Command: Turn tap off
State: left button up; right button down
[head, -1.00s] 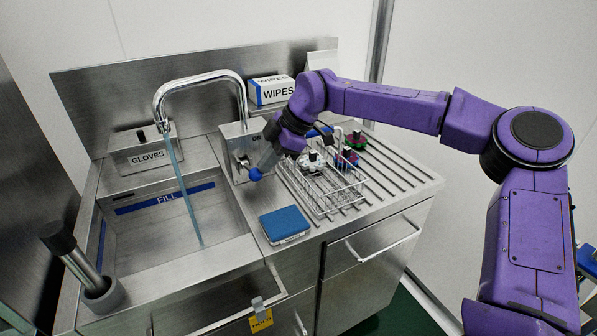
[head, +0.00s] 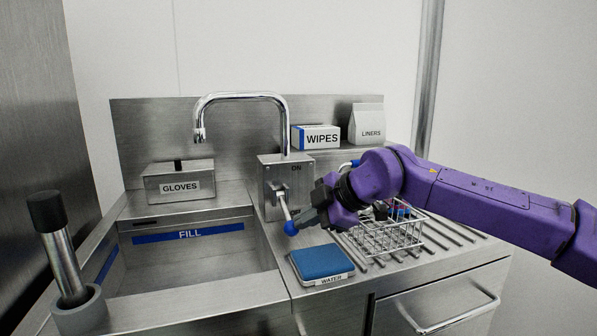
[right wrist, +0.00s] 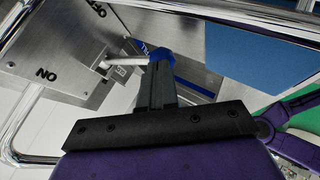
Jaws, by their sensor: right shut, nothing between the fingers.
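The chrome tap spout (head: 240,97) arches over the sink, and no water shows falling from it. Its steel control box (head: 268,172) bears an ON label. A lever (head: 283,207) with a blue knob (head: 291,228) points downward from the box front. My right gripper (head: 304,221) is shut and empty, its fingertips right beside the blue knob; touching or just apart I cannot tell. In the right wrist view the fingertips (right wrist: 158,66) partly overlap the blue knob (right wrist: 162,54). ON and part of an OFF label show on the box there. My left gripper is out of view.
A blue-topped WATER box (head: 322,262) lies on the counter below the gripper. A wire rack (head: 380,243) with bottles stands close on the right. The GLOVES box (head: 178,186) and WIPES box (head: 320,137) are behind. The sink (head: 190,262) is open on the left.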

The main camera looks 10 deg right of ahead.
jog(key=shift+d, duration=0.1)
dwell(0.4)
jog(key=shift+d+r+p, duration=0.1)
jog(key=shift+r+p, duration=0.2)
jog(key=shift+r, duration=0.05)
jog(key=p+v, duration=0.1)
jog(key=v, duration=1.2)
jog(key=shift+s+p, duration=0.2)
jog(key=shift+p, duration=0.2)
jog(key=shift+d, duration=0.1)
